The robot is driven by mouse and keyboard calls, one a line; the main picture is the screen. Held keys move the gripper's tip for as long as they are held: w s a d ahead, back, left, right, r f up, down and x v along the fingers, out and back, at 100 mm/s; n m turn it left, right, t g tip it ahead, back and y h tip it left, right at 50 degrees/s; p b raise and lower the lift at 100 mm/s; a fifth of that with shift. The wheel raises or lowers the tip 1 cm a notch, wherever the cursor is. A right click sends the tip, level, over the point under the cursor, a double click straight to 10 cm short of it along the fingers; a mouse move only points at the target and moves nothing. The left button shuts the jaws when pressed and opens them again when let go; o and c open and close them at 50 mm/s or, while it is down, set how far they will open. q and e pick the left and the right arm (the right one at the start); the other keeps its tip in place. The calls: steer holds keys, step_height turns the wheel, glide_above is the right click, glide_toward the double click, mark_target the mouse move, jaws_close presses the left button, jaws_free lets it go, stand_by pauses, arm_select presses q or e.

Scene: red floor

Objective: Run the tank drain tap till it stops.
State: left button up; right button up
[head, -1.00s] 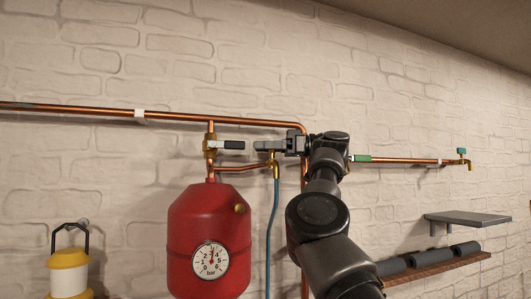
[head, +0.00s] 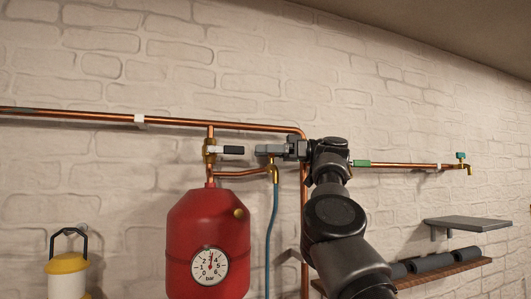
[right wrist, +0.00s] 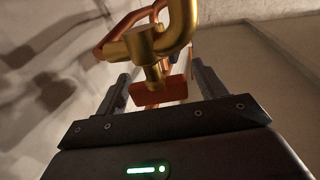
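The tank drain tap is a brass fitting (head: 274,174) on the short copper branch beside the red tank (head: 200,245), with a blue hose hanging below it. In the right wrist view its brass body (right wrist: 145,45) carries a small orange-red handle (right wrist: 158,92). My right gripper (head: 268,150) is at the top of the tap and hides the handle in the head view. In the wrist view its fingers (right wrist: 160,90) stand on either side of the handle, with small gaps visible. Water flow cannot be seen. My left gripper is out of view.
A valve with a black-tipped lever (head: 230,150) is close left of my right fingers. A dial gauge (head: 208,266) is on the tank. A green-handled valve (head: 362,163) and a teal-topped tap (head: 461,156) are right. A yellow lantern (head: 69,263) stands left.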

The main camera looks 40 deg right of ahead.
steer(key=shift+s+d, duration=0.15)
steer(key=shift+d, duration=0.1)
steer(key=v, duration=1)
steer(key=shift+s, duration=0.15)
